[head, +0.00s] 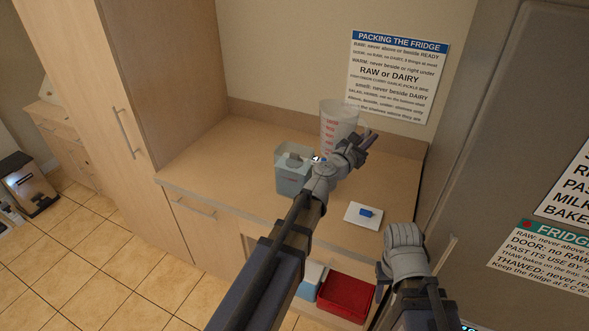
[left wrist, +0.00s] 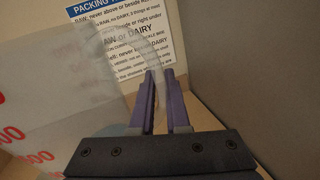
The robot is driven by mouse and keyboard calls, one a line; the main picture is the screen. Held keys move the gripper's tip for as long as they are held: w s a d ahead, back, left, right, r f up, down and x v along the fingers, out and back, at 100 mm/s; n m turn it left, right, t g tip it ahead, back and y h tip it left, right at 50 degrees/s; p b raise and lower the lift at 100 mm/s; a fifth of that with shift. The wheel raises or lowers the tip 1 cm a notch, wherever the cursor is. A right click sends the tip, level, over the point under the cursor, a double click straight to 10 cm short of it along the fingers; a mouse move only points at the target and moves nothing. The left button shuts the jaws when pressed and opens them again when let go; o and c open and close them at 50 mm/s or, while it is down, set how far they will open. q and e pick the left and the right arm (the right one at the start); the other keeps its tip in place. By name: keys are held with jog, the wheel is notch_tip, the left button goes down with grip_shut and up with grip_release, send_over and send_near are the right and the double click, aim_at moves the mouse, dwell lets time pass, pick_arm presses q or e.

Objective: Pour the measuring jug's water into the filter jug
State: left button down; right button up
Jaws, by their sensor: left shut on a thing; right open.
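The measuring jug (head: 338,119) is clear with red markings and stands near upright at the back of the counter, its lower part hidden by my left gripper. My left gripper (head: 363,143) is at its right side. In the left wrist view, the gripper's purple fingers (left wrist: 160,100) are shut on the jug's clear handle, with the jug wall (left wrist: 60,95) to the left. I cannot tell whether its base touches the counter. The filter jug (head: 292,181), a grey-blue box-shaped vessel, stands left of it. My right gripper (head: 384,274) is low in front of the counter, open, its fingertips barely visible.
A white board (head: 353,220) with a blue item (head: 367,212) lies on the counter's right front. A red bin (head: 346,296) and a blue-white box (head: 308,281) sit below. A tall grey fridge (head: 480,110) bounds the right. The counter's left is clear.

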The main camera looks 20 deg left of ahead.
dwell(0.6)
notch_tip(320, 180, down, 6)
jog(key=b, duration=0.6)
jog(key=shift+f, duration=0.25)
jog(key=shift+r, duration=0.1)
